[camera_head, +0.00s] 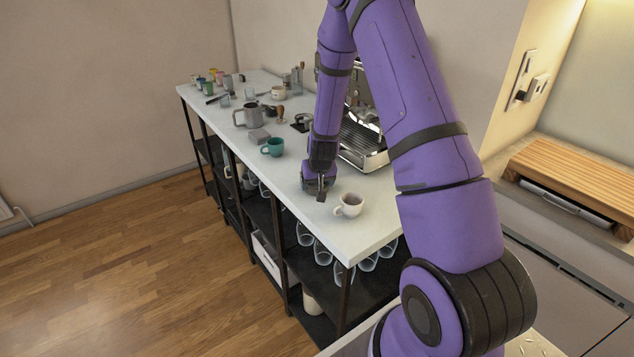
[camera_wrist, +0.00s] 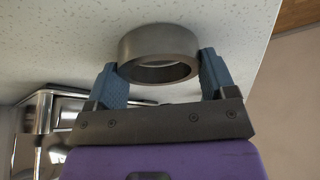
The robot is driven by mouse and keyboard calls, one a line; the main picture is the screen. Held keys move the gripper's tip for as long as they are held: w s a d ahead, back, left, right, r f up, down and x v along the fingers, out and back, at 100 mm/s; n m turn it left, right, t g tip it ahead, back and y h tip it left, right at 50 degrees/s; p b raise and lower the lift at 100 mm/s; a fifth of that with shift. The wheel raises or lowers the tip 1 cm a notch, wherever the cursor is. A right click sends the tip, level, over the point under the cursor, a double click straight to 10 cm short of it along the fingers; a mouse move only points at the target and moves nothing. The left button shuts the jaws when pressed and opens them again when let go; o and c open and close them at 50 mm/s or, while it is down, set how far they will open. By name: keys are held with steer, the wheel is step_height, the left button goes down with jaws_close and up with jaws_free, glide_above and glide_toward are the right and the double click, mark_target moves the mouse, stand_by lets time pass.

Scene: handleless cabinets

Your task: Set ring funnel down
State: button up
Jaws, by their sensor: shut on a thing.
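The ring funnel (camera_wrist: 158,44) is a short grey metal ring. In the wrist view it sits between the two blue fingers of my gripper (camera_wrist: 160,78), which are shut on it. Behind it is the speckled white counter top (camera_wrist: 50,45); I cannot tell whether the ring touches it. In the head view my gripper (camera_head: 319,188) is low over the counter, left of a white cup (camera_head: 349,205). The ring is largely hidden there by the gripper.
The espresso machine (camera_head: 362,135) stands behind my gripper; its metal edge shows in the wrist view (camera_wrist: 35,120). A teal cup (camera_head: 273,147), a steel pitcher (camera_head: 249,116) and several small items stand farther left. The counter's front edge is close. Some counter right of the white cup is clear.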

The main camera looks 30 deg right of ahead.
steer(key=o, duration=0.8)
steer(key=shift+f, duration=0.15)
steer(key=shift+o, duration=0.2)
steer(key=s+a+r+n+y, duration=0.1)
steer(key=s+a+r, duration=0.35)
steer(key=r, duration=0.55)
steer(key=s+a+r, duration=0.3)
steer(key=s+r, duration=0.3)
steer(key=r, duration=0.4)
steer(key=s+a+r+n+y, duration=0.1)
steer(key=s+a+r, duration=0.3)
steer(key=r, duration=0.6)
steer(key=s+a+r+n, duration=0.1)
steer(key=s+r, duration=0.3)
steer(key=s, duration=0.6)
steer(key=s+a+r+n, duration=0.1)
steer(key=s+r, duration=0.3)
steer(key=s, duration=0.5)
steer(key=shift+s+a+r+t, duration=0.25)
steer(key=shift+s+a+t, duration=0.15)
steer(key=shift+a, duration=0.5)
steer(key=shift+w, duration=0.1)
